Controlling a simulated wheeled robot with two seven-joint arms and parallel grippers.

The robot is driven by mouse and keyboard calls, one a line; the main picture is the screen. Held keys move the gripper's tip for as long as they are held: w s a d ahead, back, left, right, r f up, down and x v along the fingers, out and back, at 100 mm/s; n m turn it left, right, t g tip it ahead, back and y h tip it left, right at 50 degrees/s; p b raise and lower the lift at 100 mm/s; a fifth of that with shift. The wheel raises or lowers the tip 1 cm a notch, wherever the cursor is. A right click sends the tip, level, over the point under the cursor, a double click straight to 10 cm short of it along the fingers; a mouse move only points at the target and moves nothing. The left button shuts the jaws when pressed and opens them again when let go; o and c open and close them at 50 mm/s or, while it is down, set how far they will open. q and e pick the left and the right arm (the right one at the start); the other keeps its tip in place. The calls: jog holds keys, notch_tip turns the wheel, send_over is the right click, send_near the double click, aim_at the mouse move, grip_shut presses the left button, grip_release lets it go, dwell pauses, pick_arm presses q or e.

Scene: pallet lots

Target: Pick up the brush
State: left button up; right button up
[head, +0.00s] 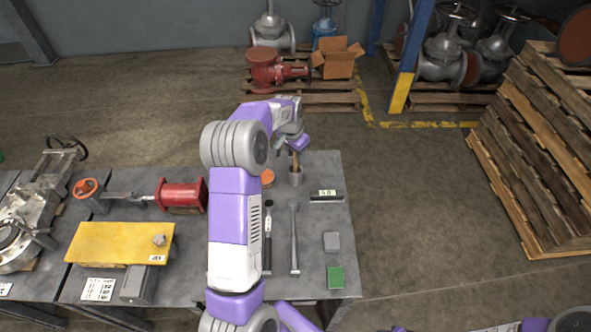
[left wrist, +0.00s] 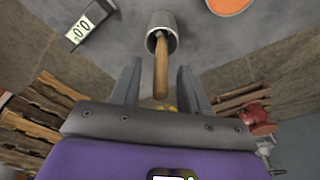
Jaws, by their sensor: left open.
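The brush shows as a wooden handle (head: 295,160) standing up out of a small grey cup (head: 295,178) near the far right part of the workbench. In the left wrist view the handle (left wrist: 161,76) points toward my camera, and the cup (left wrist: 161,28) surrounds its lower end, which is hidden. My left gripper (head: 295,143) is just above the cup. In the left wrist view its two fingers (left wrist: 157,80) are apart, one on each side of the handle, with gaps visible on both sides. My right gripper is not in view.
An orange round object (head: 267,177) sits left of the cup, and a labelled dark block (head: 327,196) lies to its right. Two long tools, a grey block (head: 332,241) and a green block (head: 335,277) lie nearer. A red cylinder (head: 182,195) is farther left.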

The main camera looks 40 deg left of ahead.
pick_arm(q)
jog(key=shift+f, duration=0.35)
grip_shut()
jog(key=shift+r, duration=0.1)
